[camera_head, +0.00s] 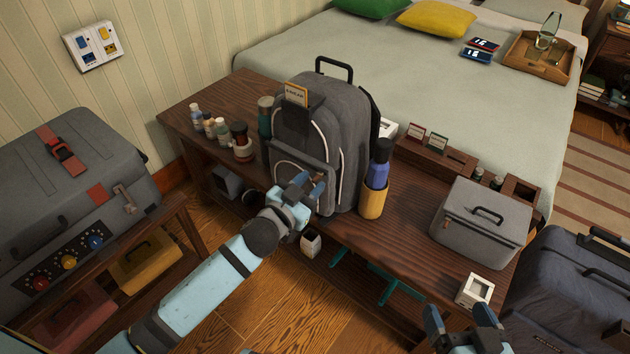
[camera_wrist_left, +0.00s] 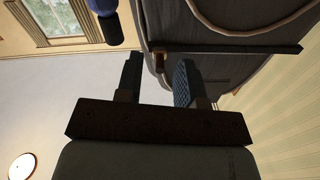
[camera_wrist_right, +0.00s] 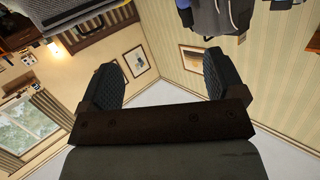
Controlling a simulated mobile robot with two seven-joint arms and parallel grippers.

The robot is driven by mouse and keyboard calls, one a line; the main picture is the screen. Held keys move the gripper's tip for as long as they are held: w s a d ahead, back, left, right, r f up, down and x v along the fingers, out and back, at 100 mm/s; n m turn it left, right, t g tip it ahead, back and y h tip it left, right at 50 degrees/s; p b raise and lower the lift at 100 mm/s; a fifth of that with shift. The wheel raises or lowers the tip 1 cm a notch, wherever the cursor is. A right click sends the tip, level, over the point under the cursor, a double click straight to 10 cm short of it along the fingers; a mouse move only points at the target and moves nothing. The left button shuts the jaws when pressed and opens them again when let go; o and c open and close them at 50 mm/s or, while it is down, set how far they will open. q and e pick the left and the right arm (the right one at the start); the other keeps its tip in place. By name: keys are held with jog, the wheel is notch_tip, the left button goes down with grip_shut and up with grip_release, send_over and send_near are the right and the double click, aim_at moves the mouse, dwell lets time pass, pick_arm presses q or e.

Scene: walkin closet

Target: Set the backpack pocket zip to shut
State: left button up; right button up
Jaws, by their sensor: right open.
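The grey backpack (camera_head: 345,120) stands upright on the wooden bench, with a pale curved line on its front pocket (camera_head: 300,170). My left gripper (camera_head: 308,188) is at the lower front of the backpack, by the pocket. In the left wrist view its fingers (camera_wrist_left: 158,82) are apart, with a gap between them. The backpack (camera_wrist_left: 200,25) fills the upper part of that view, with a dark straight strip (camera_wrist_left: 240,49) across it. A small dark tab (camera_wrist_left: 160,62), perhaps the zip pull, shows near the fingertips; contact is unclear. My right gripper (camera_head: 462,318) is open and empty, also in its wrist view (camera_wrist_right: 162,80).
The bench (camera_head: 410,215) also bears small bottles (camera_head: 215,128), a blue bottle in a yellow holder (camera_head: 376,180) close beside the backpack, and a grey case (camera_head: 482,222). A suitcase (camera_head: 70,170) lies at left. A white box (camera_head: 474,290) is near my right gripper.

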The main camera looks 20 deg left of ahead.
pick_arm(q)
jog(key=shift+x, duration=1.05)
pick_arm(e)
jog(key=shift+w+a+r, duration=0.15)
jog(key=shift+a+r, duration=0.05)
jog(key=shift+r, duration=0.2)
pick_arm(q)
grip_shut()
